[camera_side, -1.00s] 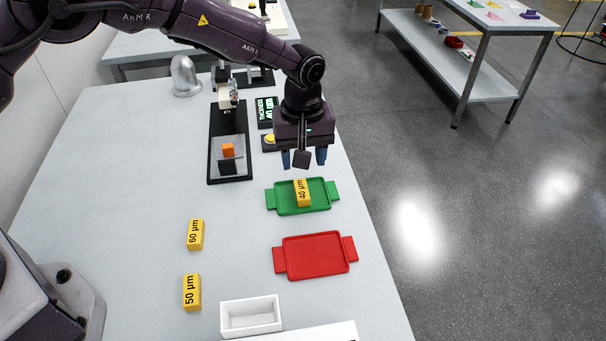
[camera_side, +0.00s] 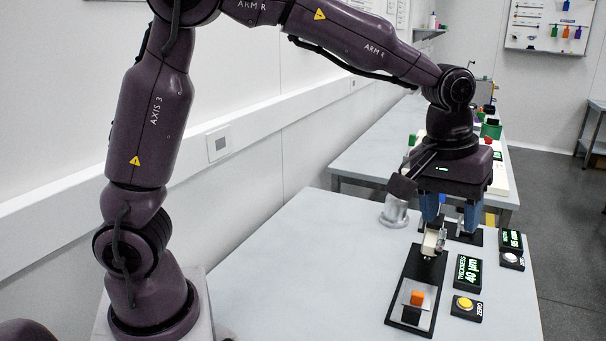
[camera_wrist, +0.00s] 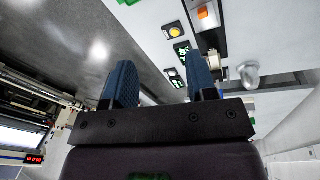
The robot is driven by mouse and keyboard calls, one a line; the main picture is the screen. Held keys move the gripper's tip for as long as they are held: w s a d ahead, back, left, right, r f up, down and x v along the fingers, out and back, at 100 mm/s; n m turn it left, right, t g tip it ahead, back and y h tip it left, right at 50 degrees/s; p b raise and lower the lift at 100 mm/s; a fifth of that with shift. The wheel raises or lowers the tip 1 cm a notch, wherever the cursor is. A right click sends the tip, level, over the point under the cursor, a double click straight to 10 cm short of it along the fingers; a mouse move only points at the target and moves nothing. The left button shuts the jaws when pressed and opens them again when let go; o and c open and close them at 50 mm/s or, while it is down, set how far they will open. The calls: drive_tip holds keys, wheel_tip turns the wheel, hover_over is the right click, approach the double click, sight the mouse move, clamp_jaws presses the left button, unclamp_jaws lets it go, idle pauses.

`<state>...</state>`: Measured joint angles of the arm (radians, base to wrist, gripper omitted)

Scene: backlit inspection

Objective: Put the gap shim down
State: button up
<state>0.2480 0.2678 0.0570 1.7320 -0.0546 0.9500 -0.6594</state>
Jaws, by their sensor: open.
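My gripper (camera_side: 450,218) is raised over the far part of the bench in the side view, its two blue fingers apart. In the wrist view my gripper (camera_wrist: 161,62) is open with nothing between its fingers. A green edge (camera_wrist: 128,2), perhaps the green tray, is cut off at the top of the wrist view. No gap shim can be made out clearly now. The thickness gauge (camera_side: 408,318) stands below and in front of the gripper, with an orange block (camera_side: 417,297) on it. Its display (camera_side: 467,272) reads 40 µm.
A yellow zero button (camera_side: 465,304) sits beside the gauge. A second display (camera_side: 511,240) and pale button (camera_side: 510,259) are farther right. A metal dome-shaped thing (camera_side: 394,211) stands left of the gripper. The bench (camera_side: 300,270) is clear at left.

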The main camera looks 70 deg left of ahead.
drive_tip(key=s+a+r+m+t, duration=0.1)
drive_tip(key=s+a, duration=0.3)
drive_tip(key=s, duration=0.7)
drive_tip(key=s+a+r+m+t, duration=0.2)
drive_tip(key=s+a+r+m, duration=0.1)
drive_tip(key=s, duration=0.7)
drive_tip(key=shift+s+a+r+m+t+y, duration=0.3)
drive_tip(key=shift+s+a+m+y, duration=0.1)
drive_tip(key=shift+a+m, duration=0.5)
